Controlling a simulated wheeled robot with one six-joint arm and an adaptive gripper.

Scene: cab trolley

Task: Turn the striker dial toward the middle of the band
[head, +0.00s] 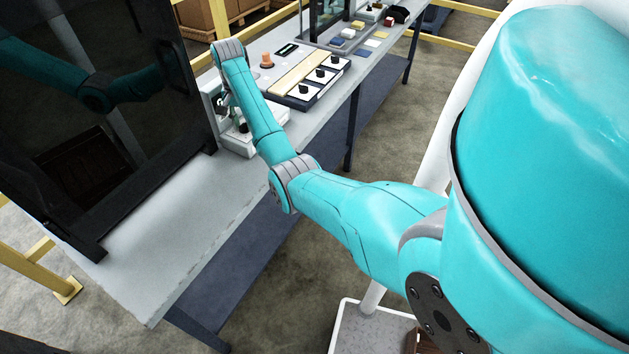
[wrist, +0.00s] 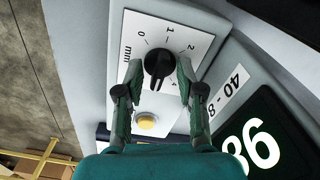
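The striker dial (wrist: 157,62) is a black knob on a white plate with a scale in mm; 0, 1, 2 and 4 can be read around it. A small pale mark shows at its lower edge; I cannot tell its exact reading. My gripper (wrist: 159,67) is open, one finger on each side of the dial, with narrow gaps seeming to remain. A dark display (wrist: 255,140) showing 86 is to the right, under a label strip (wrist: 229,92) that reads 40 - 8 and is cut off. In the head view my arm hides the dial.
A large dark screen (head: 100,110) stands left; the near bench top (head: 165,220) is clear.

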